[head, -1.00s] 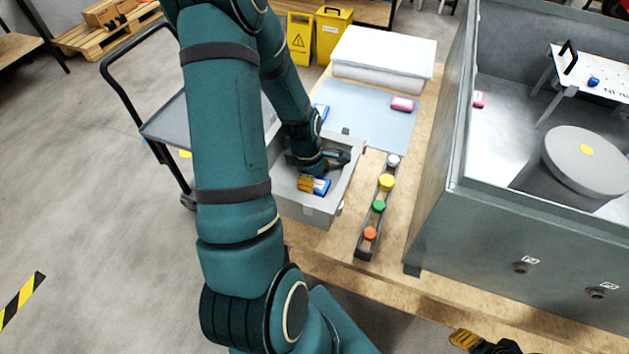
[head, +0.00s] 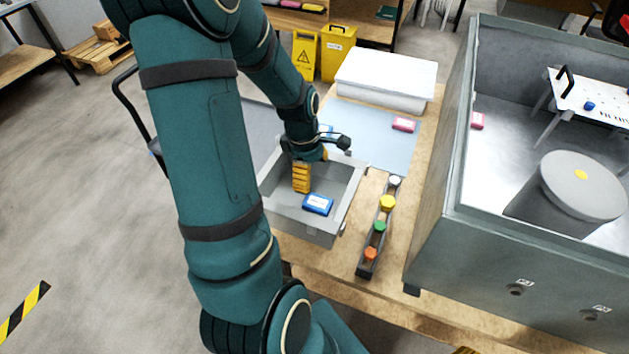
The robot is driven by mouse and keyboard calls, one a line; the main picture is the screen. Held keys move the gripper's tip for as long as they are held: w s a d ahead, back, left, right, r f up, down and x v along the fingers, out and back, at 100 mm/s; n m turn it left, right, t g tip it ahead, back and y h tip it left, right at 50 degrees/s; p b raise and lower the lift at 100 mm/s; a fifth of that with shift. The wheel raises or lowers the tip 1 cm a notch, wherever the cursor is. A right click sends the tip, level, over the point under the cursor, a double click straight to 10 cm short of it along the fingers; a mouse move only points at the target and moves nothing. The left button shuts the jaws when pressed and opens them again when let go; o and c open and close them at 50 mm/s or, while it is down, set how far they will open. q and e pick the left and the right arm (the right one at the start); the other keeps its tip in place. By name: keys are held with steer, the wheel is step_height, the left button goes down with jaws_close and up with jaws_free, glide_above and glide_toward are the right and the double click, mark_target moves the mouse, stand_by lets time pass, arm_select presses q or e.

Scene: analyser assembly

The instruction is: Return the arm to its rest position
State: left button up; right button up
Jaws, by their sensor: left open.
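My left arm reaches in from the left, and its gripper (head: 304,180) hangs over the grey bin (head: 343,213). The gripper is open with nothing between its yellow-padded fingers. A blue box with a white label (head: 318,204) lies on the bin floor, just below and right of the fingers and apart from them. Only a sliver of my right gripper's yellow finger (head: 466,350) shows at the bottom edge, so its state cannot be told.
A dark rack with white, yellow, green and orange caps (head: 366,272) stands right of the bin. A blue mat (head: 375,117) holds a pink box (head: 403,124). A large grey open-topped housing (head: 432,240) stands on the right. A cart handle (head: 122,105) is left of my arm.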

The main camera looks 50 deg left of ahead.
arm_select(q)
steer(key=shift+a+r, duration=0.1)
steer(key=shift+r, duration=0.45)
